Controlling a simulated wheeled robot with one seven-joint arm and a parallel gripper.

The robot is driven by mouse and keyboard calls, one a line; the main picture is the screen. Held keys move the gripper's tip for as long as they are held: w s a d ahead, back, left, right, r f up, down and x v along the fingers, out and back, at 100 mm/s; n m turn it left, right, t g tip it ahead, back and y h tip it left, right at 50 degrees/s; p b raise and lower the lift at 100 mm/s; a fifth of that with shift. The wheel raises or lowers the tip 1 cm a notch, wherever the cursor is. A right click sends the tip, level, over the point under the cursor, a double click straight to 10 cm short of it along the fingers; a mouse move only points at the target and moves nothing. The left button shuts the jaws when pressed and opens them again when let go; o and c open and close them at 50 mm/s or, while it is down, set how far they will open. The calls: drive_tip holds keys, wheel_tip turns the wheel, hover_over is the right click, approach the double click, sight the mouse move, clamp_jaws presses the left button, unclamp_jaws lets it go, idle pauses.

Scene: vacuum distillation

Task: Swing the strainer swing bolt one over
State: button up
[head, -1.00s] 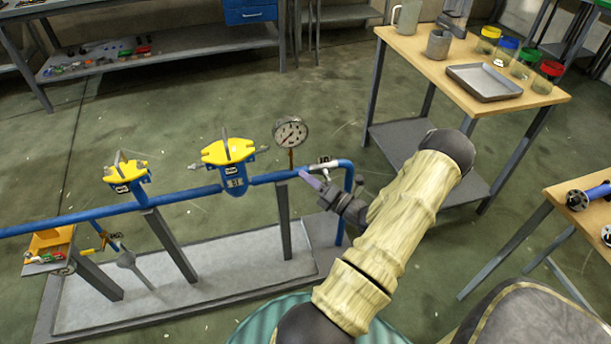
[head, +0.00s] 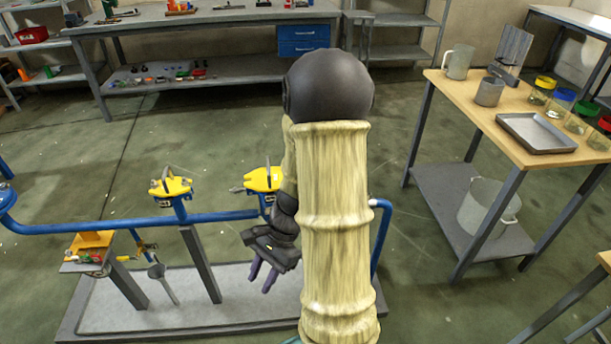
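Two yellow-topped blue housings sit on the blue pipe (head: 226,217). The left housing (head: 173,188) is in full view, with grey bolt or lever parts on its cover. The right housing (head: 261,180) is partly hidden behind my arm, with a grey part sticking out at its left. Which one is the strainer, and which bolt is number one, I cannot tell from this view. My gripper (head: 263,276) points down in front of and below the right housing, apart from it. Its two purple fingers are spread, with nothing between them.
The pipe stands on posts above a grey tray base (head: 210,313). A wooden-topped table (head: 463,88) with a metal tray (head: 536,133) and jars is at the right. A long workbench (head: 205,24) stands behind.

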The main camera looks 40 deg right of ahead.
drive_tip(key=a+r+n+t+h, duration=0.1)
drive_tip(key=a+r+n+h, duration=0.1)
drive_tip(key=n, duration=0.5)
drive_tip(key=a+r+n+t+h, duration=0.2)
drive_tip(key=r+n+h, duration=0.2)
drive_tip(key=n, duration=0.4)
drive_tip(key=shift+a+r+n, duration=0.25)
drive_tip(key=shift+r+n, duration=0.05)
drive_tip(key=shift+r, duration=0.5)
drive_tip(key=shift+w, duration=0.15)
